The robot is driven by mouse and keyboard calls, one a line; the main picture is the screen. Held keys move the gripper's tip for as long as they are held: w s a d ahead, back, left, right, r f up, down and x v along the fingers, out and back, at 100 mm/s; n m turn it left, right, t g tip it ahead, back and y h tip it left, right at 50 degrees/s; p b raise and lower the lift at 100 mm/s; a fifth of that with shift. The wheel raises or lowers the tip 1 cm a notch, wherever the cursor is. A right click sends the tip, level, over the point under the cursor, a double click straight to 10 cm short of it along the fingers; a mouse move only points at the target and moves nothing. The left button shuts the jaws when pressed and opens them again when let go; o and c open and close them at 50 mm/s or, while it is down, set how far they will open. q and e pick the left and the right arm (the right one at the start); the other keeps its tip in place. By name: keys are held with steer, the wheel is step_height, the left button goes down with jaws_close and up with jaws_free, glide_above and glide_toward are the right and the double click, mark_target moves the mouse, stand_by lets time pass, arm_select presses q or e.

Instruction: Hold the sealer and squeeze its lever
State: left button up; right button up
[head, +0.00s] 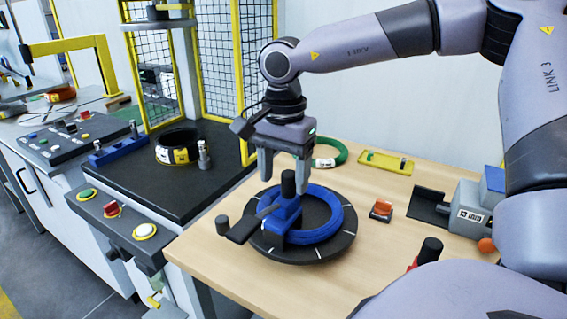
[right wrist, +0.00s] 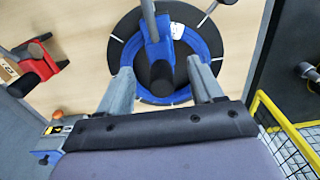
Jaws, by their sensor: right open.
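A blue hand tool (head: 284,214) with an upright black grip and a grey lever stands on the blue coil (head: 325,225). It also shows in the right wrist view (right wrist: 155,48). A red tool with a black grip (head: 430,250) stands at the table's near right, partly hidden by my arm. No label shows which tool is the sealer. My right gripper (head: 285,178) is open, pointing down over the blue tool. In the right wrist view, the black grip appears between its open fingertips (right wrist: 161,68); contact cannot be told. My left gripper is out of view.
The coil lies on a round black turntable (head: 337,247) on the wooden table (head: 390,190). A yellow-framed mesh cage (head: 222,60) rises behind left.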

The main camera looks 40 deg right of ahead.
mark_target(286, 201)
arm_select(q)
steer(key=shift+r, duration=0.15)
arm_select(e)
steer(key=shift+s+f, duration=0.1)
steer(key=shift+f, duration=3)
jaws_close()
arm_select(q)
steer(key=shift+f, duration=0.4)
arm_select(e)
steer(key=shift+f, duration=0.2)
arm_select(q)
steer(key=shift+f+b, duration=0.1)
steer(key=shift+b, duration=0.25)
arm_select(e)
steer(key=shift+s+f, duration=0.15)
steer(key=shift+s, duration=0.05)
